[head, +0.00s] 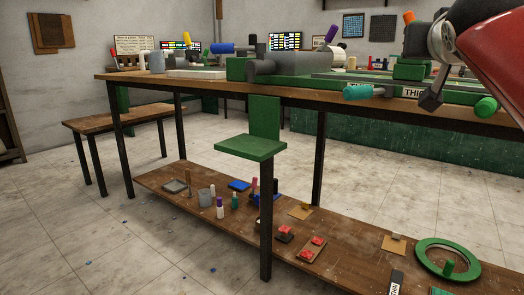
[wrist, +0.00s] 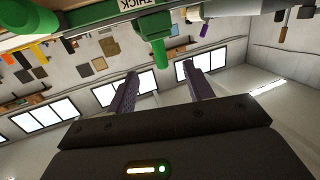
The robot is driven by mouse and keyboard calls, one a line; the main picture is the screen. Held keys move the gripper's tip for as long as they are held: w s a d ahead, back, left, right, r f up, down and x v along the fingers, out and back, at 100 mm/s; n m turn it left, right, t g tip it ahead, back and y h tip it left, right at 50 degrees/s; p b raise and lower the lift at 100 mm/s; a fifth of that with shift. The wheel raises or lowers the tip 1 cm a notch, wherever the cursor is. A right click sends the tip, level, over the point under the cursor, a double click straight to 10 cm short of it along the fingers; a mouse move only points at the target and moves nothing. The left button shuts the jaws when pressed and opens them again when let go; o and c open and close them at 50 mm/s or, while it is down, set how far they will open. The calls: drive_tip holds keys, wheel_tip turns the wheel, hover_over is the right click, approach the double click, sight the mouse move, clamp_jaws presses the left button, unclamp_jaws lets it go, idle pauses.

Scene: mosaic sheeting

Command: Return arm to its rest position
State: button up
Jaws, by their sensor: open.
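My gripper (wrist: 160,72) shows in the wrist view with its two dark fingers spread apart and nothing between them. The wrist camera is tilted, with the room's windows and wall behind the fingers. A green handle (wrist: 161,52) on a green machine part shows beyond the fingertips; I cannot tell how near it is. In the head view a red and grey arm part, which looks like mine, hangs at the upper right above the workbench (head: 205,82). The fingers cannot be made out clearly there.
The workbench carries a green machine (head: 345,82) with coloured handles. A green seat (head: 250,147) is fixed at its front. A lower shelf (head: 160,183) holds small tools, bottles and a green ring (head: 420,262). A side bench (head: 95,122) stands at left. The left floor is mostly clear.

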drive_tip(key=s+a+f+n+g+y+p, duration=0.1)
drive_tip(key=s+a+f+g+y+p, duration=0.1)
drive_tip(key=s+f, duration=0.4)
drive_tip(key=s+a+f+n+g+y+p, duration=0.1)
drive_tip(key=s+a+f+g+p, duration=0.3)
drive_tip(key=f, duration=1.2)
drive_tip(key=s+a+f+n+g+y+p, duration=0.1)
drive_tip(key=s+a+f+g+y+p, duration=0.1)
drive_tip(key=s+a+f, duration=0.5)
drive_tip(key=s+f+g+p, duration=0.1)
drive_tip(key=s+f+g, duration=0.1)
drive_tip(key=s+f, duration=0.1)
drive_tip(key=shift+a+f+n+y+p, duration=0.15)
drive_tip(key=shift+f+n+y+p, duration=0.25)
drive_tip(key=shift+f, duration=0.45)
